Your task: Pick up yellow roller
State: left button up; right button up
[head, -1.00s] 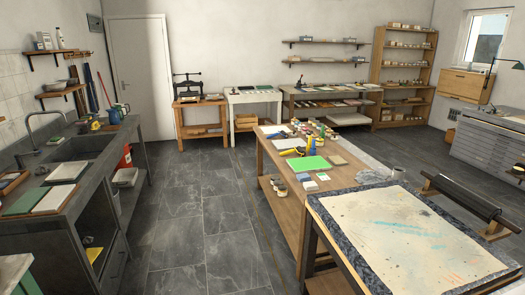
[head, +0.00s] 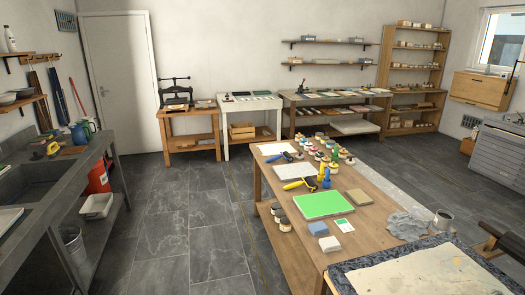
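A roller with a yellow handle (head: 296,184) lies on the wooden worktable (head: 378,212), behind the bright green sheet (head: 323,204). Next to it stands a small yellow and blue item (head: 324,176). Another roller with a blue handle (head: 280,156) lies farther back on the same table, by a white sheet. Neither of my grippers shows in the head view.
The tiled floor (head: 195,225) between sink counter and worktable is clear.

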aim_at(300, 183)
jog(key=i, duration=1.65)
jog(key=i+z, duration=0.2)
jog(key=i, duration=0.25)
jog(key=i+j+z, duration=0.25)
jog(key=i, duration=0.2)
jog(key=i+j+z, duration=0.2)
jog(key=i, duration=0.3)
jog(key=i+j+z, duration=0.2)
jog(key=i, duration=0.2)
